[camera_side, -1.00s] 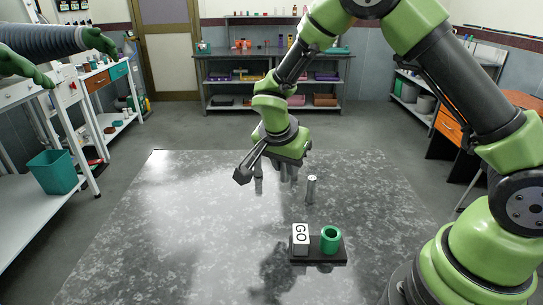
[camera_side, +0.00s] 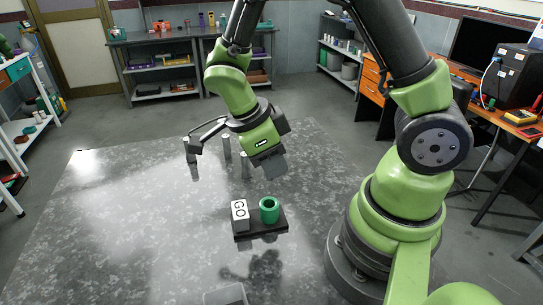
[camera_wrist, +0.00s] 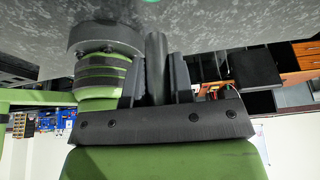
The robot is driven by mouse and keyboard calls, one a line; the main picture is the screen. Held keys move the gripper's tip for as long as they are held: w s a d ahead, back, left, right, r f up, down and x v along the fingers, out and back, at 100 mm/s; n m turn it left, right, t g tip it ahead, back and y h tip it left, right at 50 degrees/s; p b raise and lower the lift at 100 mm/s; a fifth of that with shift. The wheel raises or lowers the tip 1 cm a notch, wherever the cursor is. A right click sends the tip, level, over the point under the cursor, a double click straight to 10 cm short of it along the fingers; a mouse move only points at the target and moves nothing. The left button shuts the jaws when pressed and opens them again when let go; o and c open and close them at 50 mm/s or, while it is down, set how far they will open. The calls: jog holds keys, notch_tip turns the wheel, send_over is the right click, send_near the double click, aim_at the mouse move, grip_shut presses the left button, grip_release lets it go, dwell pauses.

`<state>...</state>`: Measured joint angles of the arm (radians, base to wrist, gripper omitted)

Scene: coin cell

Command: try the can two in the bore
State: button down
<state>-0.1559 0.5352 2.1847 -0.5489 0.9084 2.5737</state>
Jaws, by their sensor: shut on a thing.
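My gripper (camera_side: 270,166) is shut on a dark grey can (camera_wrist: 156,58), seen between the two fingers in the wrist view. In the side view the fingers hide most of the held can, and I cannot read which can it is. The gripper is in the air behind and above the green bore (camera_side: 269,211), a ring-shaped tube standing upright on a black base (camera_side: 262,236). A white block marked GO (camera_side: 240,211) stands beside it on the left. A sliver of green shows at the top of the wrist view.
Slim grey cans stand on the speckled table behind and left of my gripper: one at far left (camera_side: 191,152), one nearer (camera_side: 227,150), one partly hidden (camera_side: 245,165). A pale tray (camera_side: 225,294) is at the front edge. The table's left side is clear.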

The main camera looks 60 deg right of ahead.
jog(key=shift+f, duration=2.7)
jog(key=shift+f, duration=1.05)
jog(key=c, duration=0.9)
grip_release()
jog(key=v, duration=1)
jog(key=shift+f, duration=0.1)
